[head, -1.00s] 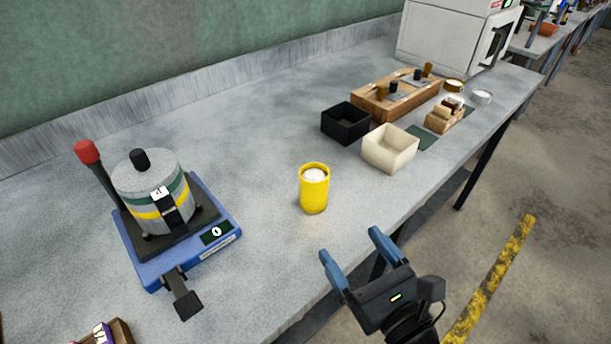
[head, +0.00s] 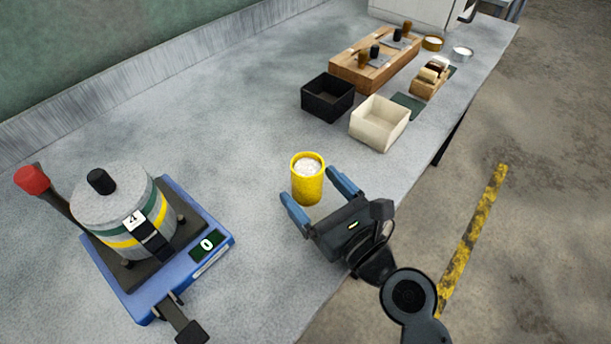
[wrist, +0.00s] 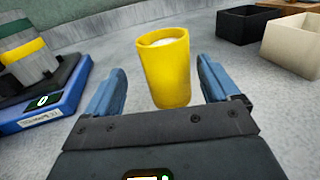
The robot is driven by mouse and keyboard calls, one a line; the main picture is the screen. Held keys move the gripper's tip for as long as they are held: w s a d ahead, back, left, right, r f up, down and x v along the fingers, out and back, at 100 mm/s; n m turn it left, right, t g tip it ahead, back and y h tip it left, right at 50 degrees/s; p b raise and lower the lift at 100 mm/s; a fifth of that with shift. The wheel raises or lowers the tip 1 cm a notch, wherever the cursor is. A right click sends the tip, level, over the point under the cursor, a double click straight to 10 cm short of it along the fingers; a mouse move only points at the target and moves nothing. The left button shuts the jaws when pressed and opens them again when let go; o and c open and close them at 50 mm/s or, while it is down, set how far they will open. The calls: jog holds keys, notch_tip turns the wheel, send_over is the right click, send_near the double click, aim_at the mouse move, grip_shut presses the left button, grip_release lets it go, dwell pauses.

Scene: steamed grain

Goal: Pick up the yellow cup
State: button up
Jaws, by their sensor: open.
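The yellow cup (head: 307,184) stands upright on the grey bench and holds white grain-like contents. My gripper (head: 318,188) is open at the cup, with one blue finger to its left and one to its right. In the wrist view the cup (wrist: 166,75) stands ahead, between the lines of the two fingers (wrist: 160,85), nearer the right one. A gap shows on the left side; I cannot tell whether the right finger touches it. Nothing is gripped.
A blue-based device (head: 215,222) with a grey striped pot (head: 115,205) stands to the left. A black box (head: 327,98), a cream box (head: 379,123) and a wooden block (head: 350,75) stand behind and right. The bench's front edge drops to the floor.

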aim_at(299, 166)
jog(key=x, duration=0.4)
jog(key=shift+w+d+r+p, duration=0.15)
jog(key=shift+w+d+p, duration=0.05)
jog(key=shift+w+p, duration=0.2)
jog(key=shift+w+a, duration=0.3)
grip_shut()
dwell(0.4)
